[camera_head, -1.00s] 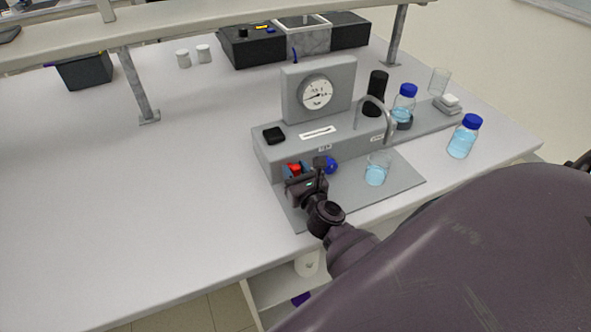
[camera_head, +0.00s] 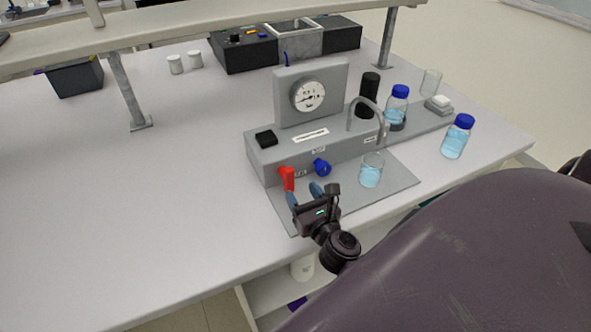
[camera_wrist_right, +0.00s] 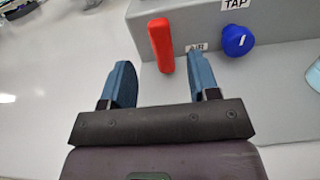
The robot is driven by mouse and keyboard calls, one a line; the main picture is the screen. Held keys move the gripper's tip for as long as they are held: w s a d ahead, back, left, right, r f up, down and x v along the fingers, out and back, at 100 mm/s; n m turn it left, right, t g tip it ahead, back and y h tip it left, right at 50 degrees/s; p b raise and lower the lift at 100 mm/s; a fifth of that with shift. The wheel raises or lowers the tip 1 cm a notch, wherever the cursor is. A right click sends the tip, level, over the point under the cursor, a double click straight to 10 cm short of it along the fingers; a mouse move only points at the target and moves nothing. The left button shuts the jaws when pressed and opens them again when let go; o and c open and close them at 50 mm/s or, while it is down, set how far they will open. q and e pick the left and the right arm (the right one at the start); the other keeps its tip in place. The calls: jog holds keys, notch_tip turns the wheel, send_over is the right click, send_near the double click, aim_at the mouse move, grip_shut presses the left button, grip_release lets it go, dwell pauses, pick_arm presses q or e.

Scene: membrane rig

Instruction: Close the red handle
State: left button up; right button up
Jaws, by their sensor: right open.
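The red handle (camera_head: 287,178) is on the front face of the grey rig (camera_head: 262,160), near its left end. In the head view it hangs downward. It also shows in the right wrist view (camera_wrist_right: 161,45), where it stands upright in the picture. My right gripper (camera_head: 305,193) is open and empty, just in front of and below the red handle. In the right wrist view its two blue fingers (camera_wrist_right: 163,82) are spread, and the red handle lies ahead between them, apart from both. My left gripper is not in view.
A blue knob (camera_head: 322,167) sits right of the red handle. A beaker (camera_head: 371,170) of blue liquid stands under a curved spout (camera_head: 367,104). A pressure gauge (camera_head: 308,95) tops the rig. Blue-capped bottles (camera_head: 458,137) stand at right. The table's left side is clear.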

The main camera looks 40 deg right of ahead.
jog(key=shift+v, duration=1.4)
